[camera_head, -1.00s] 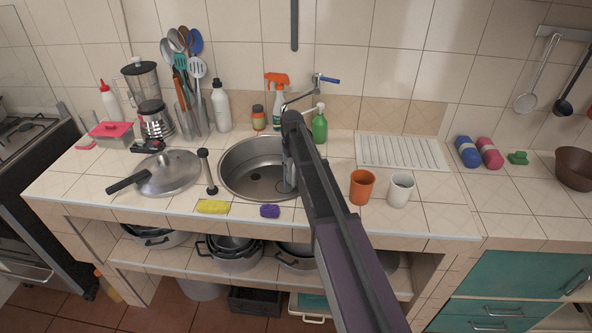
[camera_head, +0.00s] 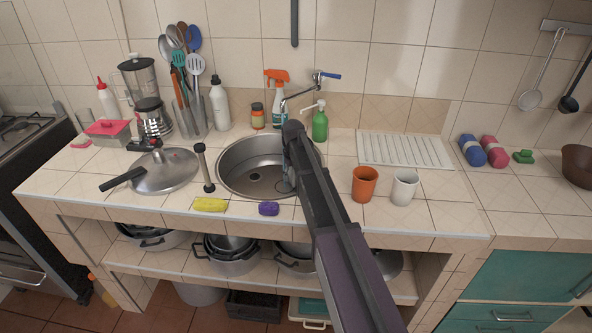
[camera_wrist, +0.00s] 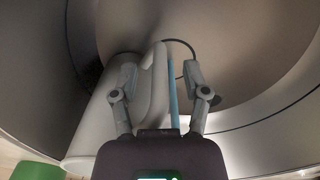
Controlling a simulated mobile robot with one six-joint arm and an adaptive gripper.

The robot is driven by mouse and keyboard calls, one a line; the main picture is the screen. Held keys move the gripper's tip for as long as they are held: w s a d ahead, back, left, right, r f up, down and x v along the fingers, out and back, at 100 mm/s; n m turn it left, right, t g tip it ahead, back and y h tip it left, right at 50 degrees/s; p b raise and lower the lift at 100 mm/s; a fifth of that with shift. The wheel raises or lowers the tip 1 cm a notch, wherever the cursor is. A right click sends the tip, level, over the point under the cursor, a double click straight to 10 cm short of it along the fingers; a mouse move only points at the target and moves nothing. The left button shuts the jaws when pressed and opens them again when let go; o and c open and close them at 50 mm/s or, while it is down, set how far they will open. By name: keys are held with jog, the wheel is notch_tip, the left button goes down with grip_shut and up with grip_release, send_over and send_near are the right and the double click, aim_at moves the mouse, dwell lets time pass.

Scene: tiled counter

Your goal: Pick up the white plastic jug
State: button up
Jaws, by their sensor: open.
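The white plastic jug (camera_wrist: 105,112) is in the wrist view, inside the round metal sink (camera_wrist: 75,35). Its pale body lies to the left, and its upright, handle-like part rises between my fingers. My gripper (camera_wrist: 160,75) is open, with one finger on each side of that part; I cannot tell whether either finger touches it. A thin blue strip (camera_wrist: 173,95) shows beside the handle-like part.
A faucet (camera_head: 300,92), green soap bottle (camera_head: 319,122) and spray bottle (camera_head: 275,95) stand behind the sink. An orange cup (camera_head: 364,184) and white cup (camera_head: 403,188) stand to the right. A yellow sponge (camera_head: 210,205) and purple sponge (camera_head: 268,208) lie at the front edge.

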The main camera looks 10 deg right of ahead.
dwell(0.4)
grip_shut()
jog(key=shift+r, duration=0.1)
notch_tip(320, 180, up, 4)
jog(key=p, duration=0.4)
jog(key=w+a, duration=0.1)
jog(key=a, duration=1.7)
jog(key=shift+w+f, duration=0.25)
jog(key=shift+f, duration=0.1)
